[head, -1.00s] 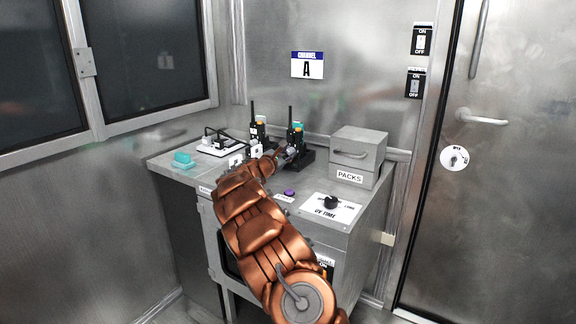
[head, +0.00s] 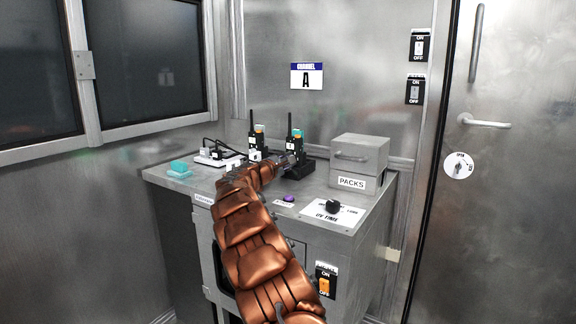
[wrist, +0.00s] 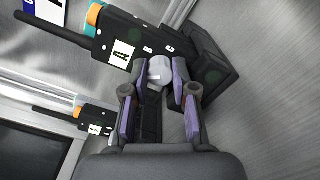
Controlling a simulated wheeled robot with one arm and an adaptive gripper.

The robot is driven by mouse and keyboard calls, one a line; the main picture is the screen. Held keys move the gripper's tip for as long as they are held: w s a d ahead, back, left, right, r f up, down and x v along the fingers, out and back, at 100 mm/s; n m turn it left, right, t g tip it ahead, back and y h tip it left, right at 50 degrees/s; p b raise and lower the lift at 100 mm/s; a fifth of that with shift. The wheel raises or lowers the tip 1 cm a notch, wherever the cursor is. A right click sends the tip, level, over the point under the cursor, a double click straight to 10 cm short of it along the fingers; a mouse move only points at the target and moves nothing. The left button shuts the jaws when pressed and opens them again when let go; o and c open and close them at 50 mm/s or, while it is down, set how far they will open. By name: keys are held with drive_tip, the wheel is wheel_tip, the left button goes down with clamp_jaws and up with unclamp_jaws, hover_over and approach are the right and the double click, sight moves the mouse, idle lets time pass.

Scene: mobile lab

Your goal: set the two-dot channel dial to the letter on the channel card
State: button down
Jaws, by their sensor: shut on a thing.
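The channel card (head: 307,76) on the back wall reads A. Two black radios with antennas stand in holders on the counter, the left radio (head: 255,145) and the right radio (head: 295,142). My gripper (wrist: 160,82) is at the right radio, which fills the upper wrist view (wrist: 122,36). Its jaws are shut on a pale round dial (wrist: 160,70) on the radio's face. The dots and the dial's pointer cannot be made out. The left radio also shows in the wrist view (wrist: 95,121).
A grey PACKS box (head: 359,158) stands right of the radios. A purple button (head: 289,198) and a black UV TIME knob (head: 333,206) are nearer the front. A teal block (head: 179,168) and a white power strip (head: 216,158) are at the left.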

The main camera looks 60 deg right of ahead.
idle(0.3)
drive_tip(key=c, duration=0.9)
unclamp_jaws()
drive_tip(key=shift+a+r, duration=0.1)
drive_tip(key=shift+a, duration=2.45)
drive_tip(key=shift+s+a, duration=0.15)
drive_tip(key=shift+a, duration=1.3)
